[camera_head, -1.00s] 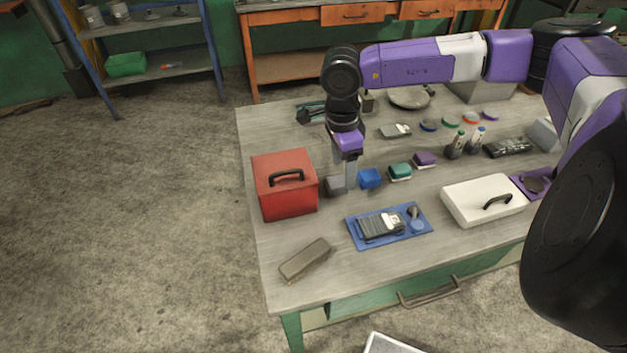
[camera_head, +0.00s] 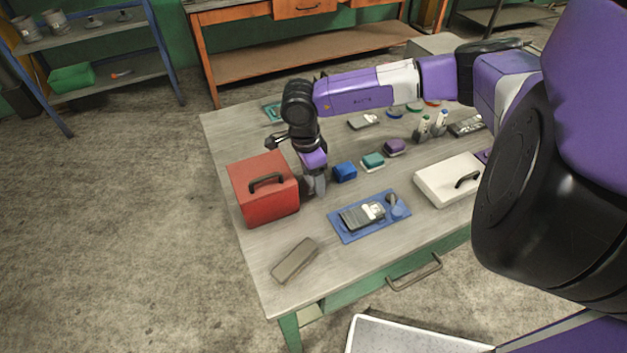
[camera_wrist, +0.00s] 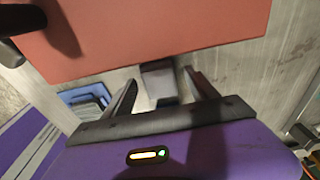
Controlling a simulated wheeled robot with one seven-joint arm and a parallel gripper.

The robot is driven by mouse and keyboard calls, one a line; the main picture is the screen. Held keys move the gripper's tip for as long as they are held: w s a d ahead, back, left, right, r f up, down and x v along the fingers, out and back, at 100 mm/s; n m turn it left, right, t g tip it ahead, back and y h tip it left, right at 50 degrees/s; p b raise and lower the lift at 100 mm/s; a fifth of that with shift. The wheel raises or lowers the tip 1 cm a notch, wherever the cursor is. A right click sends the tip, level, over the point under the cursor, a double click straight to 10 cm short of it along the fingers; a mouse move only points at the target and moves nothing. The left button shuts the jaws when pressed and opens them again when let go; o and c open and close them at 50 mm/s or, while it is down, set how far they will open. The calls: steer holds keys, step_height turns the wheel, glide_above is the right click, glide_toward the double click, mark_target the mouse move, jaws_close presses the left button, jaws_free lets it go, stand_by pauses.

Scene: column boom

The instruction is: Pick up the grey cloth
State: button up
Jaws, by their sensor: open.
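The grey cloth (camera_wrist: 158,80) is a small folded block on the table, right beside the red toolbox (camera_head: 263,190). In the wrist view it lies between the fingertips of my gripper (camera_wrist: 161,77), with a visible gap to the fingers. My gripper is open and points down. In the head view my gripper (camera_head: 315,188) stands between the red toolbox and the blue cloth (camera_head: 345,172), and hides most of the grey cloth.
The toolbox wall is close beside my gripper and shows as a red surface (camera_wrist: 150,35) in the wrist view. Teal (camera_head: 373,161) and purple (camera_head: 395,146) cloths lie to the right. A blue tray (camera_head: 346,234), a grey-brown block (camera_head: 294,260) and a white case (camera_head: 447,181) stand nearer the front.

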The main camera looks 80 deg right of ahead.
mark_target(312, 180)
steer(key=c, duration=1.5)
steer(key=shift+o, duration=0.2)
step_height(312, 180, up, 20)
steer(key=b, duration=0.3)
steer(key=o, duration=0.6)
steer(key=c, duration=0.4)
steer(key=shift+a+f, duration=0.1)
steer(key=shift+f, duration=0.05)
